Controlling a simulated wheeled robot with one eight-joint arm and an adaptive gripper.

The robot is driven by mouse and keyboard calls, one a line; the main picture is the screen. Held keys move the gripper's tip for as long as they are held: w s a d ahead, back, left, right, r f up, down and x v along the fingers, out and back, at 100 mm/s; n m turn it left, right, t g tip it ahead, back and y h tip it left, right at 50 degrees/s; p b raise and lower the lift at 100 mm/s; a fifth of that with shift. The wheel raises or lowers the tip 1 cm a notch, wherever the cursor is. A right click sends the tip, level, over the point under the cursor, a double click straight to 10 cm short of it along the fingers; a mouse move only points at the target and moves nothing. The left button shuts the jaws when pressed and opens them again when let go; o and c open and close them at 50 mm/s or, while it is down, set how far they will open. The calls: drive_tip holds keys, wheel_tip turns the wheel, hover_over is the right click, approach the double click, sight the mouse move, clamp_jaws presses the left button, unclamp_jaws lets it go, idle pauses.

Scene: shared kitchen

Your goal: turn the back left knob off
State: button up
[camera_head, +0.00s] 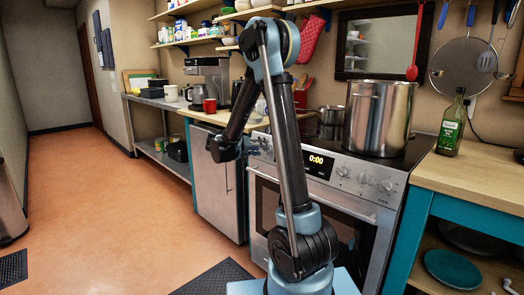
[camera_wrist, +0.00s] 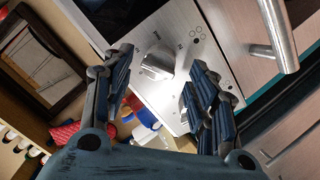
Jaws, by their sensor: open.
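In the wrist view a silver stove knob (camera_wrist: 157,64) stands on the steel control panel (camera_wrist: 187,25), with burner marks printed beside it. My gripper (camera_wrist: 162,58) is open, its two dark ribbed fingers on either side of the knob in the picture. A gap shows on both sides, and I see no contact. In the head view my gripper (camera_head: 258,147) is at the left part of the stove front (camera_head: 325,205). My arm hides part of the panel there. Knobs to the right of the clock, such as this one (camera_head: 342,171), are in plain sight.
A large steel pot (camera_head: 378,118) and a smaller pot (camera_head: 331,116) stand on the stove. The oven handle bar (camera_wrist: 276,35) runs close to the panel. A red cup (camera_head: 209,105) is on the left counter, and a green bottle (camera_head: 450,125) on the right one.

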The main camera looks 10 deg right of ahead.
drive_tip(key=shift+x, duration=0.95)
drive_tip(key=c, duration=1.1)
drive_tip(key=shift+o, duration=0.2)
drive_tip(key=shift+n, duration=0.6)
drive_tip(key=n+t, duration=0.1)
drive_tip(key=n, duration=0.9)
drive_tip(key=shift+s+a+f, duration=0.1)
drive_tip(key=shift+f, duration=0.05)
drive_tip(key=shift+n, duration=0.3)
